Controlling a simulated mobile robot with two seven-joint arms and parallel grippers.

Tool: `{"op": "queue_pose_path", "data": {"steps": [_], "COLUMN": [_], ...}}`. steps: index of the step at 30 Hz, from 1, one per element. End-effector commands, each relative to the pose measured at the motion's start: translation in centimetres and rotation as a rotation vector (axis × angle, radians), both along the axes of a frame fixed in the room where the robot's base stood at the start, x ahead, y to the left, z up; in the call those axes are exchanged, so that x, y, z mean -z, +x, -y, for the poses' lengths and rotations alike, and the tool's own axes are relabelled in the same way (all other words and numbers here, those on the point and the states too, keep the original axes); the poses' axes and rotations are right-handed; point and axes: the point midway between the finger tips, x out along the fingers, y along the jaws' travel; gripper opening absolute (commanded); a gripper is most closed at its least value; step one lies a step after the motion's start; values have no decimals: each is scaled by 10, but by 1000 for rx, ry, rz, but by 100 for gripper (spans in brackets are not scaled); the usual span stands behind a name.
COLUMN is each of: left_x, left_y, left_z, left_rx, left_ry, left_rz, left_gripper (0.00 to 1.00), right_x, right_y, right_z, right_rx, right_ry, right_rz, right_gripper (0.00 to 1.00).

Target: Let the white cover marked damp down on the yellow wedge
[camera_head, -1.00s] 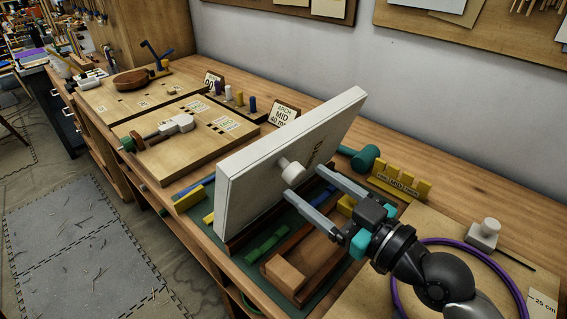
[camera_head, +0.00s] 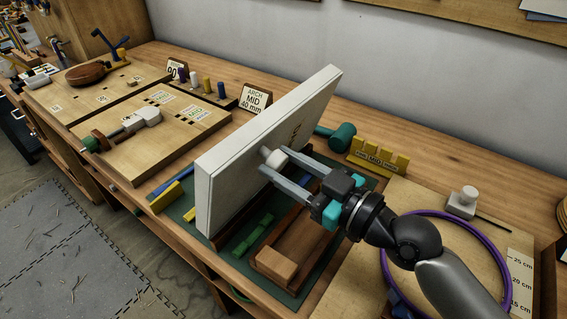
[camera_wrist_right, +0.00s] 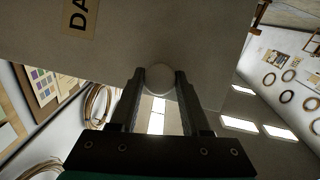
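The white cover (camera_head: 265,140) stands steeply raised over a brown wooden tray on the bench. Its round white knob (camera_head: 275,158) faces my right gripper (camera_head: 284,159), whose fingers are open on either side of it. In the right wrist view the knob (camera_wrist_right: 160,78) shows between the fingertips, with a small gap or contact I cannot tell apart. A label reading "DA" (camera_wrist_right: 80,18) is on the cover, partly cut off. Yellow pieces (camera_head: 172,195) lie left of the cover; which one is the wedge I cannot tell. My left gripper is out of view.
A green mallet (camera_head: 340,136) and a yellow notched block marked MID (camera_head: 378,158) stand behind the tray. A wooden block (camera_head: 277,262) sits at the front. A purple hoop (camera_head: 505,255) and a white knobbed piece (camera_head: 463,203) are on the right.

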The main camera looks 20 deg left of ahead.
Motion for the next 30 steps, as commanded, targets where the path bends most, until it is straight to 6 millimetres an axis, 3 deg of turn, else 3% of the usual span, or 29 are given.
{"op": "queue_pose_path", "data": {"steps": [1, 12, 30], "left_x": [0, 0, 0], "left_y": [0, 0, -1], "left_z": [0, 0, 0], "left_rx": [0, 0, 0], "left_ry": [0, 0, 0], "left_rz": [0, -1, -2], "left_gripper": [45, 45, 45], "right_x": [0, 0, -1], "right_y": [0, 0, 1], "right_z": [0, 0, 0], "right_rx": [1, 1, 2], "right_ry": [0, 1, 2], "right_rz": [0, 1, 2], "right_gripper": [39, 0, 0]}}
